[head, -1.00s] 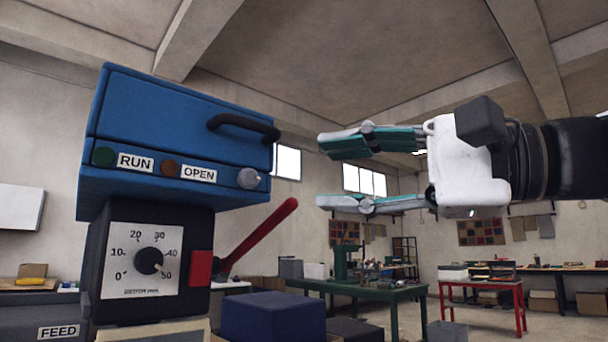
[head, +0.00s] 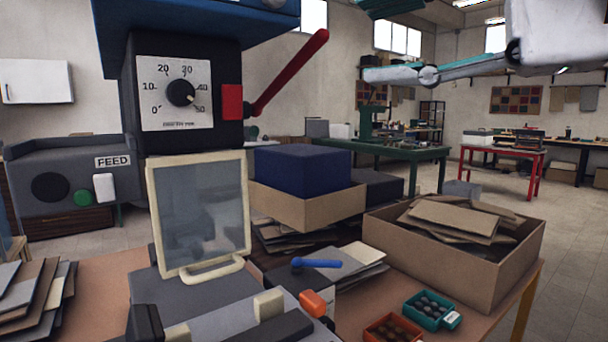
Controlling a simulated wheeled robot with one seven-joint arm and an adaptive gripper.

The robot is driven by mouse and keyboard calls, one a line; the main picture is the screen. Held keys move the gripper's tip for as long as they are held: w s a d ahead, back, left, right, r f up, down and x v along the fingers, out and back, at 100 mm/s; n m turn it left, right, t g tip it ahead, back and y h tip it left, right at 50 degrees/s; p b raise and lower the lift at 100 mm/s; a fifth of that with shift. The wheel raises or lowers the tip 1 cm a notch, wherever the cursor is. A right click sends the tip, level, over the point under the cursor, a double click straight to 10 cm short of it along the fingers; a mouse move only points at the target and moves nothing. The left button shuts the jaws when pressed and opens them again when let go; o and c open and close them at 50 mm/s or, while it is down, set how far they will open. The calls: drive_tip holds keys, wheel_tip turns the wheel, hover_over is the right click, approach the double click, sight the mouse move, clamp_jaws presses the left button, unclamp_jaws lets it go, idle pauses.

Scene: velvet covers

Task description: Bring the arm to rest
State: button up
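My gripper (head: 362,42) is at the top right of the head view, partly cut off by the upper edge. Its two teal-and-grey fingers are spread apart with nothing between them. My white wrist is at the top right corner. The gripper hangs in the air, to the right of the red lever (head: 290,72) in the picture, with a gap between them. The machine has a black dial box with a white dial (head: 176,94), its pointer near 50. The blue housing (head: 190,22) above it is mostly cut off.
A framed clear guard (head: 200,215) stands over a grey machine bed. A cardboard box (head: 425,248) of scraps, a blue block (head: 303,170), and teal (head: 430,310) and orange (head: 393,330) small trays lie around the workbench. A grey FEED unit (head: 70,180) is at left. Green (head: 400,152) and red tables stand behind.

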drive_tip(key=s+d+f+n+g+h, duration=0.1)
drive_tip(key=s+f+n+g+h, duration=0.15)
drive_tip(key=f, duration=0.75)
drive_tip(key=s+d+f+n+g+h, duration=0.15)
drive_tip(key=s+f+h, duration=0.25)
drive_tip(key=f, duration=0.6)
drive_tip(key=s+d+f+n+g+h, duration=0.2)
drive_tip(key=s+f+h, duration=0.15)
drive_tip(key=f, duration=0.75)
drive_tip(key=s+d+f+n+g+h, duration=0.1)
drive_tip(key=s+d+f+g+h, duration=0.25)
drive_tip(key=s+d+f, duration=0.2)
wheel_tip(320, 180, up, 24)
drive_tip(key=t+p, duration=0.4)
drive_tip(key=p, duration=1.8)
drive_tip(key=shift+w+d+f+h+p, duration=0.15)
drive_tip(key=shift+d+h+p, duration=0.2)
drive_tip(key=shift+t, duration=0.25)
